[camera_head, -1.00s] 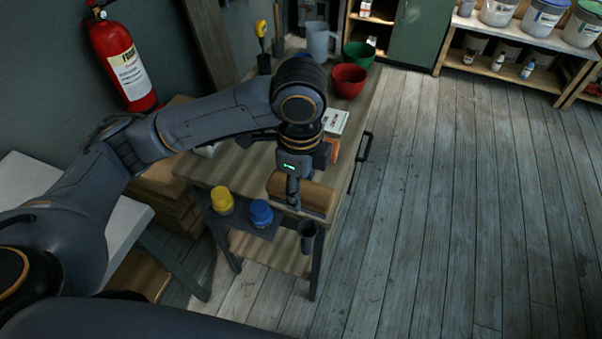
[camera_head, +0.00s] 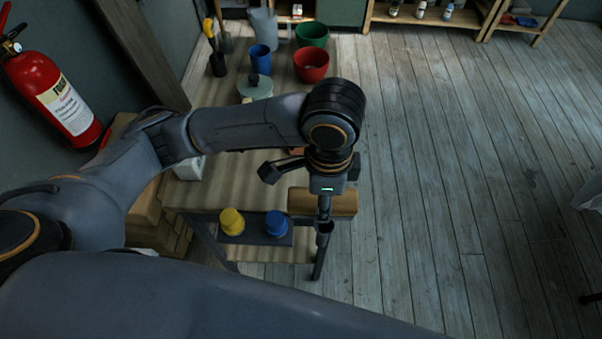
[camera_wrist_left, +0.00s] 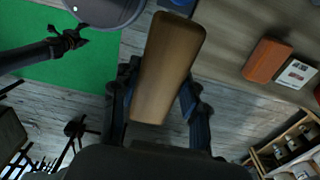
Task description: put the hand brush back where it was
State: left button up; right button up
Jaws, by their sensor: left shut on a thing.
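The hand brush (camera_head: 343,203) is a tan wooden block, held roughly level at the front right corner of the wooden work table (camera_head: 235,143). My left gripper (camera_head: 323,208) points down and is shut on it. In the left wrist view the brush (camera_wrist_left: 169,65) lies lengthwise between my two dark fingers, with plank floor behind its near end. Its bristles are not visible. I cannot tell whether the brush touches the table edge.
A yellow jar (camera_head: 231,222) and a blue jar (camera_head: 277,224) stand on the front ledge, left of the brush. Red (camera_head: 311,66) and green (camera_head: 312,34) bowls stand at the table's back. An orange block (camera_wrist_left: 267,60) shows in the wrist view.

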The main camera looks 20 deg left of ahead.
pick_arm(q)
jog(key=w+a+f, duration=0.2)
jog(key=w, duration=0.1)
jog(key=w+a+f+p, duration=0.1)
jog(key=w+a+f, duration=0.1)
jog(key=w+f, duration=0.1)
jog(key=w+a+f, duration=0.2)
jog(key=w, duration=0.1)
jog(key=shift+w+a+f, duration=0.1)
jog(key=shift+w+f, duration=0.25)
jog(key=shift+f, duration=0.05)
jog(key=shift+w+a+f, duration=0.15)
jog(key=shift+w+f, duration=0.25)
jog(key=shift+f, duration=0.1)
jog(key=f, duration=0.1)
jog(key=f+p, duration=0.1)
jog(key=f, duration=0.1)
jog(key=shift+w+a+p, duration=0.25)
jog(key=shift+p, duration=0.05)
jog(key=shift+f, duration=0.45)
pick_arm(e)
jog(key=d+r, duration=0.2)
jog(key=d, duration=0.1)
jog(key=shift+w+r, duration=0.2)
jog(key=shift+w, duration=0.2)
pick_arm(q)
jog(key=shift+f, duration=0.1)
pick_arm(e)
jog(key=shift+d, duration=0.1)
